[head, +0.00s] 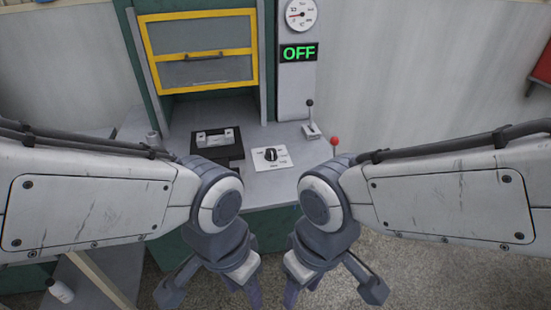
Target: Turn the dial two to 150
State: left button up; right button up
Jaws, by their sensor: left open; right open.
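A black rotary dial (271,155) sits on a white square plate with printed marks, on the grey worktop of the machine. It is the only turnable knob that I can make out, and its labels are too small to read. My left gripper (212,292) hangs open and empty at the bottom of the head view, in front of the worktop. My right gripper (330,292) hangs open and empty beside it, to the right. Both are well apart from the dial. The fingertips are partly cut off by the frame's lower edge.
A lever with a black knob (310,104) and one with a red knob (334,141) stand right of the dial. A black fixture (230,153) lies left of it. Behind are a yellow-framed door (205,68), a green OFF display (299,52) and a round gauge (301,14).

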aim_at(271, 155)
jog(key=u, duration=0.5)
jog(key=i, duration=1.05)
jog(key=z, duration=0.2)
